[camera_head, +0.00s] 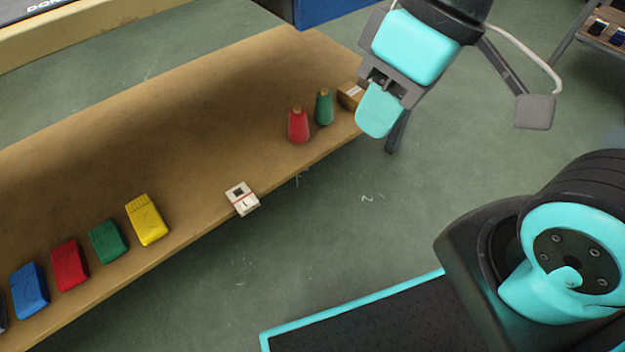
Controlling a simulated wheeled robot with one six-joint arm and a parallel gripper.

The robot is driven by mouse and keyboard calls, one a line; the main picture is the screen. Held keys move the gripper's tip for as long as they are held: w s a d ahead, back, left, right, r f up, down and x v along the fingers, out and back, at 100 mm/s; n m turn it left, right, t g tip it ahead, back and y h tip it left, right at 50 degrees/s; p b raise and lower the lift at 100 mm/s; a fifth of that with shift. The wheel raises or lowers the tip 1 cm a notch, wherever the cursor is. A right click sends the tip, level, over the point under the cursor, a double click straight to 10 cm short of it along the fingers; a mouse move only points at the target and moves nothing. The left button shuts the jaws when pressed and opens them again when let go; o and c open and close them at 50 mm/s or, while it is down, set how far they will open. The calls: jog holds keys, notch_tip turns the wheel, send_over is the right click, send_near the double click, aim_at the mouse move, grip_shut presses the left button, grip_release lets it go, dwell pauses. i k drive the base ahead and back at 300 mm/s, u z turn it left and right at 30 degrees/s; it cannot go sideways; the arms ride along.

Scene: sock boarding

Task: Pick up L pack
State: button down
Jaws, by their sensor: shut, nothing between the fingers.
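Several sock-like packs lie in a row on the left part of the brown table (190,115): a blue pack (30,289), a red pack (69,265), a green pack (108,241) and a yellow pack (147,220). A dark one is cut off at the left edge. No letter L is readable on any of them, so I cannot tell which is the L pack. My gripper (380,108) is shut and empty, at the upper right near the table's right end, well away from the packs.
The table's middle is clear.

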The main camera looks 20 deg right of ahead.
aim_at(247, 202)
jog(key=z, duration=2)
jog(key=k, duration=0.75)
jog(key=u, duration=1.55)
